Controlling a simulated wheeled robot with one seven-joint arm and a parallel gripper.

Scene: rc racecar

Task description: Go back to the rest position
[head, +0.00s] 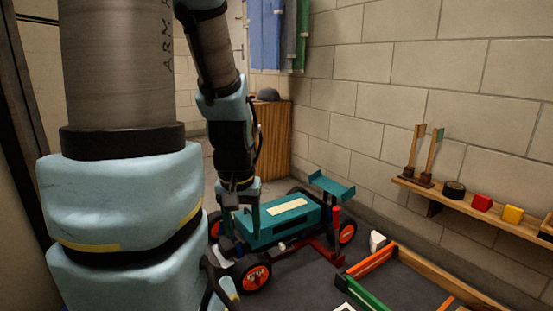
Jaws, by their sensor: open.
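My arm comes down through the left and middle of the head view. My gripper (241,220) points downward at its end, with its fingers apart. It overlaps the near left part of a teal race car (290,222) in the picture. I cannot tell whether the fingers touch the car. The car has black tyres with orange hubs, a pale panel on top and a teal rear wing (331,184). Part of its left side is hidden behind my gripper. Nothing is visible held between the fingers.
A wooden wall shelf (455,205) at right holds a black round piece (454,189), a red block (481,202) and a yellow block (513,214). Orange and green rails (370,262) lie at the lower right. A wooden cabinet (274,145) stands behind, against a block wall.

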